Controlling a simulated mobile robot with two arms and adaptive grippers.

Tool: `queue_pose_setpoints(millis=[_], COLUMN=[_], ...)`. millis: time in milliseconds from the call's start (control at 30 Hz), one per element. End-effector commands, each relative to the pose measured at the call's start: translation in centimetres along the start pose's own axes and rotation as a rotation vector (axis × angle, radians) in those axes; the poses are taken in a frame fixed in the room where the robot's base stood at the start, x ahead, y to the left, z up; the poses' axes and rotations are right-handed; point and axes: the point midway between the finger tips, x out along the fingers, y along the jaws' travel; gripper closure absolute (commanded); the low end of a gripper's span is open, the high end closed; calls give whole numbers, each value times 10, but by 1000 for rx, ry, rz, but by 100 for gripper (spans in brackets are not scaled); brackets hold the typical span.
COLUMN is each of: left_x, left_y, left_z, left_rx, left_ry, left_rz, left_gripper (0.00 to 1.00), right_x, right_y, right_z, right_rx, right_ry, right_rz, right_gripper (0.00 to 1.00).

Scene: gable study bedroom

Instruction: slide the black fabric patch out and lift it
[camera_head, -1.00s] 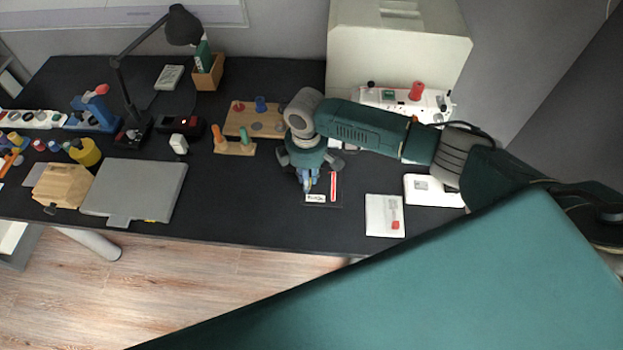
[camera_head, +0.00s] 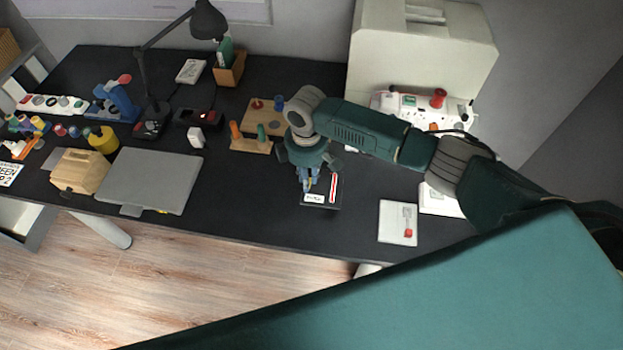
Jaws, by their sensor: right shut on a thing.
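The black fabric patch (camera_head: 321,203) is a small dark square, hard to tell from the black desk (camera_head: 260,210). A white label and a red-and-white strip show on it. My right gripper (camera_head: 308,186) points down at its left part and is shut on it. The fingertips and the gripped edge are partly hidden by the gripper body. I cannot tell whether the patch lies flat on the desk or is slightly raised. My left gripper is not in view.
A wooden peg stand (camera_head: 252,144) is left of the gripper, and a grey flat case (camera_head: 152,180) lies farther left. A white box (camera_head: 397,222) lies to the right. Bare desk surrounds the patch on its left and front, up to the front edge.

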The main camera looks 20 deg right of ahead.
Motion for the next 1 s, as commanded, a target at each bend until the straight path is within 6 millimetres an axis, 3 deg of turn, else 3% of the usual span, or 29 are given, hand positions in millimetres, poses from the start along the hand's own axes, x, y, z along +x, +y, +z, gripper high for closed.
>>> queue_pose_setpoints(millis=[1000], left_x=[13], left_y=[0], left_z=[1], left_rx=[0], left_ry=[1], left_rz=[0], left_gripper=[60], right_x=[-1], right_y=[0], right_z=[-38], right_rx=[0], right_ry=[0], right_rz=[1], right_gripper=[100])
